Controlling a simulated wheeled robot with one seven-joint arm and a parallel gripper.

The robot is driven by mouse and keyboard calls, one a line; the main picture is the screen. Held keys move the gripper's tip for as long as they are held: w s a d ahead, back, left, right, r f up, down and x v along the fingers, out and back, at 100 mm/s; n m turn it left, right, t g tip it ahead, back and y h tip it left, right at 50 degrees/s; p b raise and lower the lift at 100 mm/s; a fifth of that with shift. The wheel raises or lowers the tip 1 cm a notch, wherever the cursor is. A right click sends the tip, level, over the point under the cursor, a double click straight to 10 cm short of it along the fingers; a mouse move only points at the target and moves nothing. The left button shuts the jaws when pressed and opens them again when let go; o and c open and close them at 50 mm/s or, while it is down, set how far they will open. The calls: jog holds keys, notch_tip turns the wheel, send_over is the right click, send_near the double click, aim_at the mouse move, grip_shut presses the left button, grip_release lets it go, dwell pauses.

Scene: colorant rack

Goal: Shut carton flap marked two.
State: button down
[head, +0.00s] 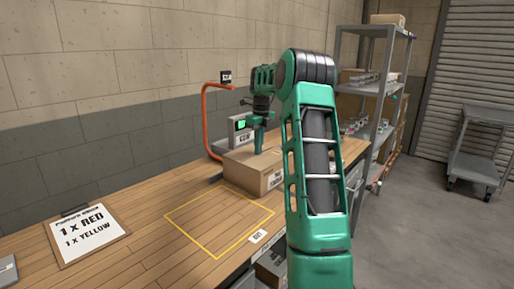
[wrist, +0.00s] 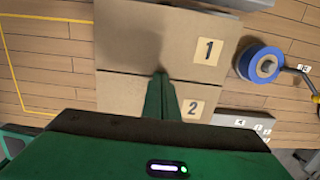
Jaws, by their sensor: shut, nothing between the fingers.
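The cardboard carton (head: 250,172) stands on the wooden bench in the head view, below my gripper (head: 260,148). In the wrist view, the flap marked 1 (wrist: 140,40) lies in the upper part and the flap marked 2 (wrist: 115,92) lies below it. Both look roughly flat, with a seam between them. My gripper (wrist: 160,76) is shut and empty, its tips at this seam over flap two. I cannot tell whether the tips touch the cardboard. My gripper's body hides the near part of flap two.
A blue tape roll (wrist: 260,63) sits right of the carton. A yellow outline (head: 215,245) marks bare bench in front. An order sheet (head: 88,232) lies at left. A small device with a green screen (head: 241,125) and an orange frame (head: 204,120) stand behind the carton.

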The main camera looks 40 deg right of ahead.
jog(key=shift+a+f, duration=0.1)
jog(key=shift+f, duration=0.4)
notch_tip(320, 180, up, 15)
jog(key=shift+w, duration=0.2)
dwell(0.4)
